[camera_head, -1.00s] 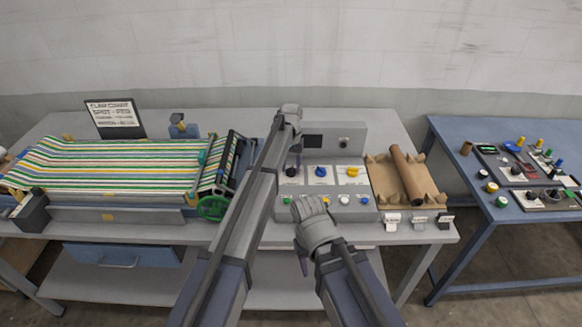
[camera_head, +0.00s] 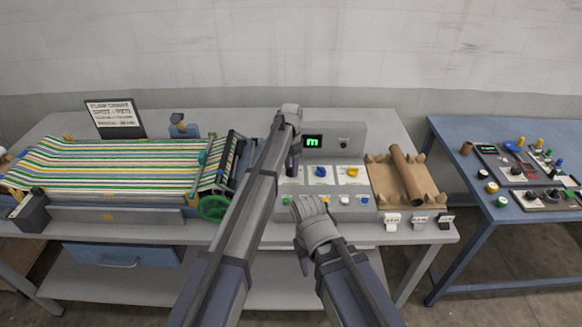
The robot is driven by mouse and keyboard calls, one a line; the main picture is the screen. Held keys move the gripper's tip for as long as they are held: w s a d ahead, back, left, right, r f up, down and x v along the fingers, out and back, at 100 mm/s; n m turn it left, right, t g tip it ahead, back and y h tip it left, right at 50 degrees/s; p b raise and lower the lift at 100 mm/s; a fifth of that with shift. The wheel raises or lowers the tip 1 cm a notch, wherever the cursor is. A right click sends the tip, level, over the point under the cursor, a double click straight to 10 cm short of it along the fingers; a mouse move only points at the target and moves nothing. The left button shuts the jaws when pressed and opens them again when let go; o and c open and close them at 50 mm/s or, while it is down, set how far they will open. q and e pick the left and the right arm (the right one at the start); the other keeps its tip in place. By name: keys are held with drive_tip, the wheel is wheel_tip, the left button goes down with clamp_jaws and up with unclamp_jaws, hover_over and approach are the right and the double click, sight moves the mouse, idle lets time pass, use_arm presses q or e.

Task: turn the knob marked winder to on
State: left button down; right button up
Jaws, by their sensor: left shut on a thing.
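The grey control console (camera_head: 352,140) stands on the table in the middle of the head view. Its panel has a blue knob (camera_head: 320,171), a yellow knob (camera_head: 351,172) and a dark knob at the left, now mostly hidden by my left gripper. The knob labels are too small to read. My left gripper (camera_head: 291,170) points down and is shut on the dark knob. A small display (camera_head: 313,142) on the console is lit with a green sign. My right gripper (camera_head: 303,264) hangs low in front of the table, away from the knobs; its fingers are hardly visible.
A striped cloth on a roller bed (camera_head: 120,165) with a green handwheel (camera_head: 213,207) lies left. A brown roll (camera_head: 405,172) on a cradle is right of the console. Small coloured buttons line the console front. A blue table (camera_head: 470,140) with parts stands right.

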use_arm(q)
drive_tip(key=shift+m, duration=0.4)
drive_tip(key=shift+c, duration=1.5)
unclamp_jaws()
drive_tip(key=shift+r, duration=0.1)
wheel_tip(320, 180, up, 8)
drive_tip(key=p, duration=0.8)
drive_tip(key=shift+f, duration=0.2)
